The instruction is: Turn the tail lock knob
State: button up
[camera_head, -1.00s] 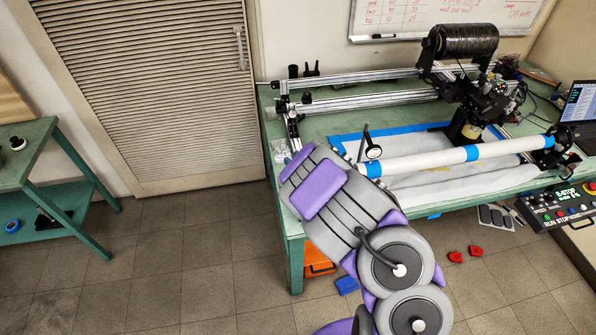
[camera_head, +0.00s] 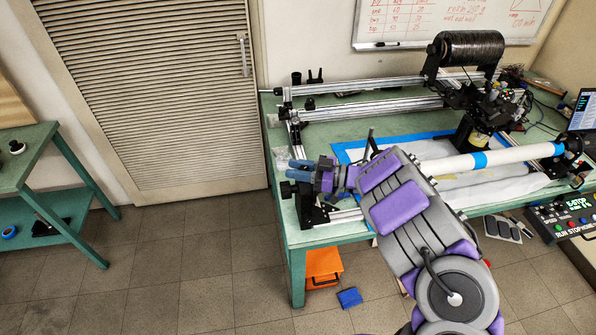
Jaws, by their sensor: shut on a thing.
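My gripper (camera_head: 298,171) is at the tail end of the winding machine, at the left end of the green bench. Its blue fingers point left and are shut at the tailstock, on what I take to be the tail lock knob. The grip itself is too small and too covered to see clearly. A black knob (camera_head: 288,190) shows just below the fingertips, on the left side of the black tailstock (camera_head: 312,210). My arm hides the tailstock's right side and the near end of the white tube (camera_head: 510,154).
The green bench (camera_head: 335,232) carries metal rails (camera_head: 370,109) behind the gripper and a black tow spool (camera_head: 470,46) at the back right. A control box (camera_head: 565,215) is at the right edge. An orange box (camera_head: 322,268) and a blue block (camera_head: 349,297) lie below. Floor at left is free.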

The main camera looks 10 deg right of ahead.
jog(key=shift+w+d+r+n+g+y+b, duration=0.1)
jog(key=shift+w+r+n+g+y+b, duration=0.1)
jog(key=shift+r+n+g+y+b, duration=0.35)
jog(key=o, duration=0.9)
jog(key=shift+o, duration=0.7)
jog(key=shift+s+d, duration=0.1)
jog(key=shift+d, duration=0.1)
jog(key=p+v, duration=0.1)
jog(key=v, duration=1.6)
jog(key=shift+f, duration=0.15)
jog(key=shift+g+h, duration=0.25)
